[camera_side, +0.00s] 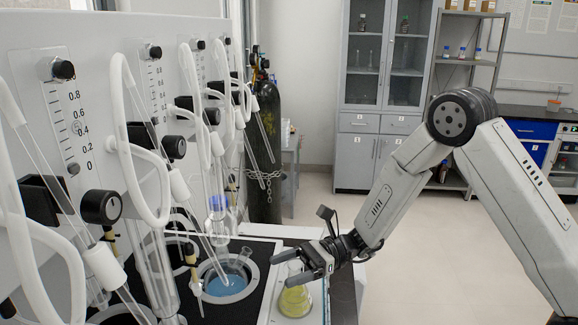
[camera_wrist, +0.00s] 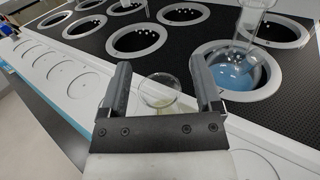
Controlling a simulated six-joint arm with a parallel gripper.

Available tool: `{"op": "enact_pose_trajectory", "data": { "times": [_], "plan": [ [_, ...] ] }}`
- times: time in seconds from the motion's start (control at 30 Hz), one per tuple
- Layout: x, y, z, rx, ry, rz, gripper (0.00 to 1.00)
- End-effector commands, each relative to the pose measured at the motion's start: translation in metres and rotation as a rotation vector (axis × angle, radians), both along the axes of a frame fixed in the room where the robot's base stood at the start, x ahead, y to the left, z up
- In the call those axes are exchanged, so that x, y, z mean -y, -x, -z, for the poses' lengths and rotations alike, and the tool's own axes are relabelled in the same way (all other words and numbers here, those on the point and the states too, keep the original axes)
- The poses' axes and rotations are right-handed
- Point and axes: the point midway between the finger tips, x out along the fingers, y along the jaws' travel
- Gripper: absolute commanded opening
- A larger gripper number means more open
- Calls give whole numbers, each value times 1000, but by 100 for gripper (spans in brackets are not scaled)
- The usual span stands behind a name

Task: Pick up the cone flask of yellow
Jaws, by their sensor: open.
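The cone flask of yellow (camera_side: 295,302) stands upright on the white front strip of the distiller bench, low in the side view. It is clear glass with yellow liquid in its lower part. My gripper (camera_side: 284,268) is open at the level of the flask's neck, and its fingers hide part of the neck. In the wrist view the flask's round mouth (camera_wrist: 160,91) lies between the two open fingers (camera_wrist: 160,76), with gaps on both sides. A little yellow shows below the rim.
A ringed well with blue liquid (camera_side: 228,281) is just left of the flask, with glassware in it. Upright glass tubes and white hoses (camera_side: 140,150) crowd the left. Empty round wells (camera_wrist: 138,40) line the black deck. The floor beyond the bench is clear.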

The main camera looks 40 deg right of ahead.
Motion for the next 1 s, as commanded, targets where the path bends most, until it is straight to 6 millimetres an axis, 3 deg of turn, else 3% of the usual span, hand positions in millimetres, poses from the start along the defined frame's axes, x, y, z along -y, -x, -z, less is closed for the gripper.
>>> {"op": "enact_pose_trajectory", "data": {
  "times": [0.57, 0.6, 0.83, 0.87, 1.0],
  "plan": [
    [-5, -1, 0, 0, 0, 1, 82],
    [-4, -1, 0, 0, 0, 1, 79],
    [-4, -1, 0, 0, 0, 1, 6],
    [-4, -1, 0, 0, 0, 1, 0],
    [-4, -1, 0, 0, 0, 1, 0]
  ]
}}
